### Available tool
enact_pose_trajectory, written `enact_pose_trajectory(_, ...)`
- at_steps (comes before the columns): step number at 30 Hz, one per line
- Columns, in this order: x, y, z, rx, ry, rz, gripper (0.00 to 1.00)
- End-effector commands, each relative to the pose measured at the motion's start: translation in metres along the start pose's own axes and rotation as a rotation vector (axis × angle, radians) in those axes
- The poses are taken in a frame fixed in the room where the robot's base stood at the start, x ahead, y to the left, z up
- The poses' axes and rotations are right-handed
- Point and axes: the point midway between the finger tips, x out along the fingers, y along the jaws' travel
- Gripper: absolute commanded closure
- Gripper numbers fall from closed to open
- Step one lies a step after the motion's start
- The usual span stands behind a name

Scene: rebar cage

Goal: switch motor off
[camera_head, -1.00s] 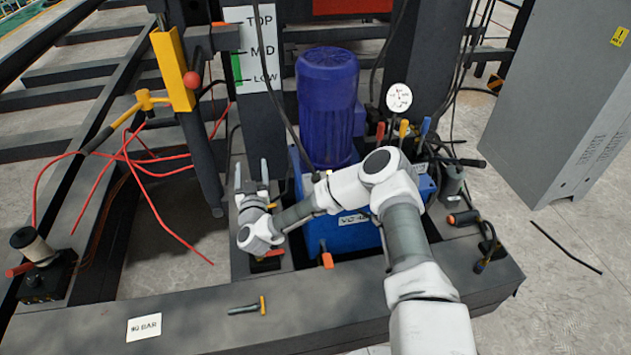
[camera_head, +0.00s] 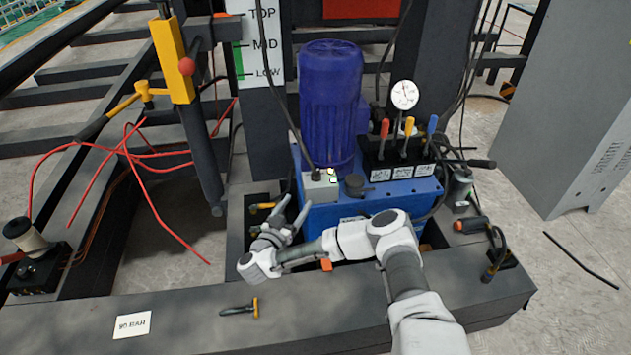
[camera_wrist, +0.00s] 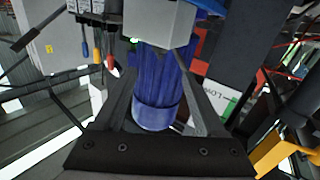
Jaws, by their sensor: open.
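The blue motor (camera_head: 330,105) stands upright on the blue power unit (camera_head: 400,192). A small grey switch box (camera_head: 320,187) with a lit green spot (camera_head: 332,178) sits at the motor's foot. My gripper (camera_head: 296,208) is open and empty, just left of and below this box, its fingers pointing up toward it and apart from it. In the wrist view, which is upside down, the grey box (camera_wrist: 158,20) is at the top, beyond my open fingers (camera_wrist: 160,78). The motor (camera_wrist: 158,88) shows between them. The switch's detail is too small to tell.
Red, yellow and blue levers (camera_head: 408,128) and a round gauge (camera_head: 404,95) stand right of the motor. A dark post with a level scale (camera_head: 255,90) rises behind. A grey cabinet (camera_head: 570,110) stands at right.

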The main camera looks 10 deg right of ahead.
Motion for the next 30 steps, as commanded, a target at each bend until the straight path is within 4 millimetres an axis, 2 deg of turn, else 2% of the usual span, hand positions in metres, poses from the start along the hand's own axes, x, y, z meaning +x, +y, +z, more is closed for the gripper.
enact_pose_trajectory(3, 0.030, 0.002, 0.004, 0.002, 0.001, 0.007, 0.27)
enact_pose_trajectory(16, 0.117, 0.001, 0.003, 0.002, 0.000, 0.003, 0.27)
enact_pose_trajectory(22, 0.138, 0.000, 0.001, 0.002, 0.000, 0.000, 0.27)
enact_pose_trajectory(30, 0.143, 0.000, 0.000, 0.001, 0.000, -0.001, 0.27)
